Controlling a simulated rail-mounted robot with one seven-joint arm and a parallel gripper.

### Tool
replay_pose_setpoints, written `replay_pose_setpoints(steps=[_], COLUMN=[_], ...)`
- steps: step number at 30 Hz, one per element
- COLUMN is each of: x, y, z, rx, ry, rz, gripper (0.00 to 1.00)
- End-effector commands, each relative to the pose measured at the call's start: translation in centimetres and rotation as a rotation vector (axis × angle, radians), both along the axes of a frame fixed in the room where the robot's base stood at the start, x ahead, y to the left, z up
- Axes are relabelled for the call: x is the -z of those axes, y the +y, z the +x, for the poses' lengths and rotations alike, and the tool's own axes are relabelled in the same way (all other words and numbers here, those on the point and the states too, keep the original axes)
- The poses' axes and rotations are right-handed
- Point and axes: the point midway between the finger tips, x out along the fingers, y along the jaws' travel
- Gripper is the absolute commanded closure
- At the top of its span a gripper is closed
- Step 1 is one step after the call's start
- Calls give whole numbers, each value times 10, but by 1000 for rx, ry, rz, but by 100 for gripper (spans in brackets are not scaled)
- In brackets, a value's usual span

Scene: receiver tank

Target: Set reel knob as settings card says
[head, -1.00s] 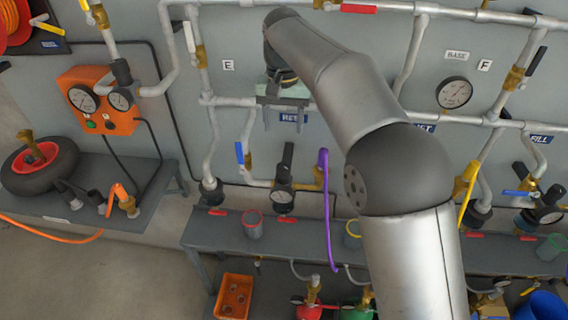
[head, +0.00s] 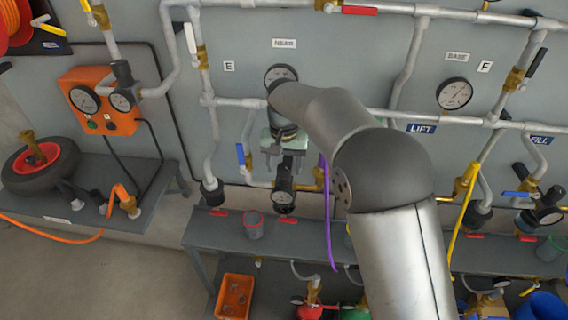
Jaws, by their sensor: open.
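The reel regulator with its dark knob (head: 287,165) stands at the lower middle of the wall panel, its round gauge (head: 283,197) just below. My gripper (head: 284,153), with a pale green body, is open and points down right at the top of this knob. It overlaps the knob's upper part, and I cannot tell whether the fingers are around it or touching it. My gripper now covers the label above the knob. I cannot make out a settings card in this view.
A blue-handled valve (head: 241,155) is close on the left and a purple hose (head: 328,215) hangs close on the right. Another gauge (head: 281,75) is above, partly behind my arm.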

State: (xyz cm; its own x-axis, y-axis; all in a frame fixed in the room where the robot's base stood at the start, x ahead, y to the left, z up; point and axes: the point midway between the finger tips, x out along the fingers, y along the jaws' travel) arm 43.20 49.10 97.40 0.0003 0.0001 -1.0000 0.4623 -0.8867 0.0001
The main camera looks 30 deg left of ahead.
Motion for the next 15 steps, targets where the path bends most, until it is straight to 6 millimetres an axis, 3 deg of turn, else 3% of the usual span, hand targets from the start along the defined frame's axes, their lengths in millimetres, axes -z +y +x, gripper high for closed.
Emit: replay_pose_setpoints(steps=[2, 7, 15], x=[0, 0, -1], y=[0, 0, 0], z=[0, 0, 0], rx=[0, 0, -14], ry=[0, 0, 0], rz=[0, 0, 0], gripper=[43, 88, 88])
